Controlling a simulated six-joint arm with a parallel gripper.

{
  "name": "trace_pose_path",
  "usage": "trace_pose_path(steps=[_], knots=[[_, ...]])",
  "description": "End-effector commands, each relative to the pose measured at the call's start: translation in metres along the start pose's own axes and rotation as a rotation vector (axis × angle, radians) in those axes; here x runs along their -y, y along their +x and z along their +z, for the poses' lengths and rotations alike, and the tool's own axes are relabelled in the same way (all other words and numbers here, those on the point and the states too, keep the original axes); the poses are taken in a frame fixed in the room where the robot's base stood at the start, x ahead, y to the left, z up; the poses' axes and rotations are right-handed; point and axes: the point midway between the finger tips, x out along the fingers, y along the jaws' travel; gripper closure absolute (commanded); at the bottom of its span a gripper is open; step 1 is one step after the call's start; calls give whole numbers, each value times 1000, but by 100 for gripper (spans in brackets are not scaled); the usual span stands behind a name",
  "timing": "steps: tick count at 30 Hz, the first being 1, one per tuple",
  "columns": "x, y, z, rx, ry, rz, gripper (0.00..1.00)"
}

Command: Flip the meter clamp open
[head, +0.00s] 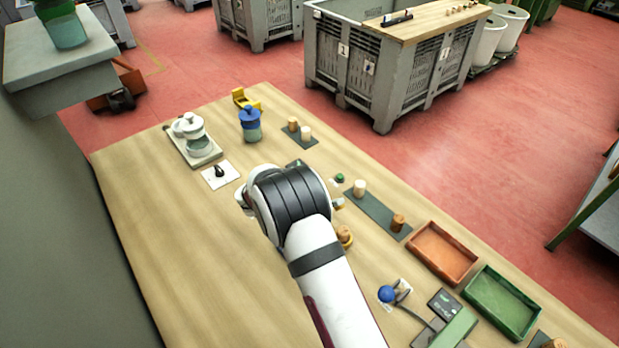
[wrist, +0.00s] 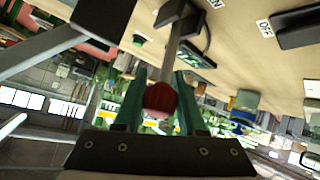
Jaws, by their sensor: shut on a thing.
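In the wrist view, a red round knob (wrist: 160,99) sits between the two green fingers of my gripper (wrist: 160,76), which is shut on it. A grey lever bar (wrist: 175,45) runs from the knob towards a dark mount by the tabletop. This looks like the meter clamp's handle. A small dark device with a green display (wrist: 196,57) is beside the lever, with a black cable near it. Printed ON and OFF labels (wrist: 265,27) lie on the tabletop. In the head view, my wrist hides the gripper and the knob.
On the wooden table (head: 150,220), a white dripper stand (head: 192,140) and a blue-lidded jar (head: 250,124) stand at the far end. Corks stand on dark strips (head: 377,214) to the right. Orange (head: 442,252) and green (head: 502,302) trays sit near the right edge. The table's left side is clear.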

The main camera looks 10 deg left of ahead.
Motion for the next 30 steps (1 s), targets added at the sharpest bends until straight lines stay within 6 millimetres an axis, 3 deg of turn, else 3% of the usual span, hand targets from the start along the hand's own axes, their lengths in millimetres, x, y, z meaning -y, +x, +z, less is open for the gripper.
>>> trace_pose_path(steps=[15,30], knots=[[13,-16,13,-271,-105,161,100],[16,-18,16,-328,-128,195,100]])
